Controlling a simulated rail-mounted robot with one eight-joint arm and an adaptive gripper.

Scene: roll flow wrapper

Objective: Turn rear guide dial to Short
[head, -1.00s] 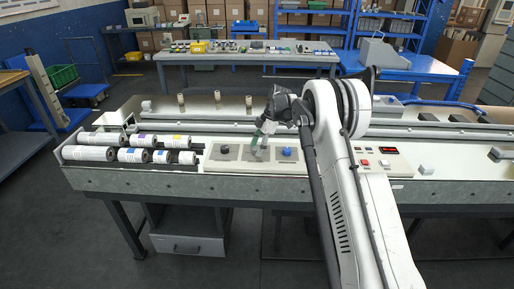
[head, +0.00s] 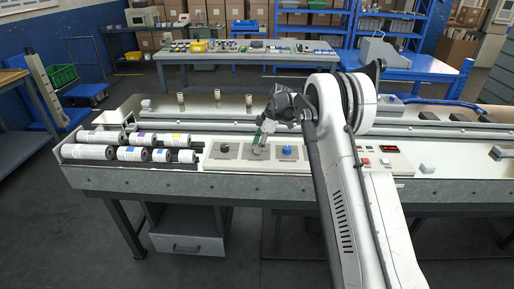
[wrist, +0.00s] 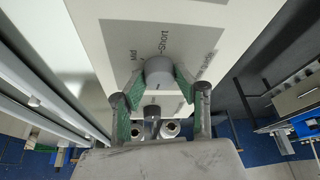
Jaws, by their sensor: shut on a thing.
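A round grey dial (wrist: 159,72) shows in the wrist view on a pale grey panel plate. The words "Mid" and "Short" are printed around its upper side, and other wording to its right is hard to read. My gripper (wrist: 158,88) has a green-padded finger on each side of the dial and is shut on it. In the head view my gripper (head: 259,143) reaches down to the middle plate of the panel (head: 208,163), hiding that dial. I cannot tell which setting the dial points to.
A black knob (head: 224,148) stands left of my gripper and a blue knob (head: 287,149) stands right of it. Several rolls (head: 131,154) lie at the machine's left end. A red button (head: 366,162) and a display (head: 389,149) are on the right.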

